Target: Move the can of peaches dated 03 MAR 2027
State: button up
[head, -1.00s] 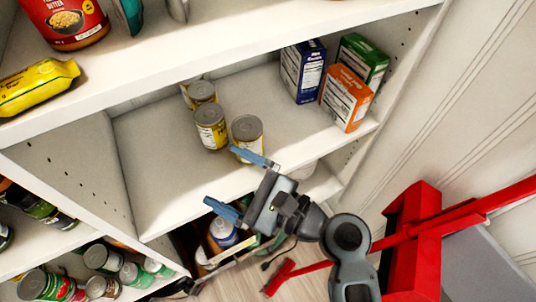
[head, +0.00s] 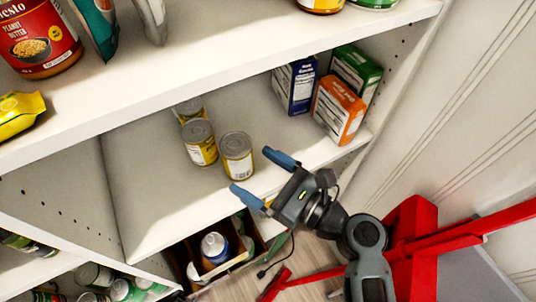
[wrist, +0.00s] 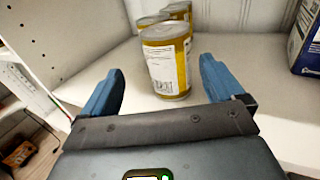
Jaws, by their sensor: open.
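Several similar yellow-labelled cans stand upright on the middle shelf. The front can (head: 237,156) is nearest my gripper, a second can (head: 199,143) stands to its left, and a third can (head: 187,109) stands behind. The date print cannot be read on any of them. My gripper (head: 256,173) is open and empty at the shelf's front edge, with its blue fingers pointing toward the front can. In the wrist view the front can (wrist: 166,62) stands upright beyond the gap between the fingertips (wrist: 158,78), its label facing me, partly covering the cans behind.
Blue (head: 295,85), orange (head: 339,108) and green (head: 356,72) boxes stand at the right of the middle shelf (head: 150,180). The upper shelf (head: 200,75) overhangs the cans. The shelf left of the cans is clear. A red object (head: 410,240) stands at lower right.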

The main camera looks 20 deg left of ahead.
aim_at(231, 150)
jog(key=shift+w, duration=0.6)
jog(key=shift+x, duration=3.9)
jog(key=shift+c, duration=0.3)
jog(key=c, duration=1.2)
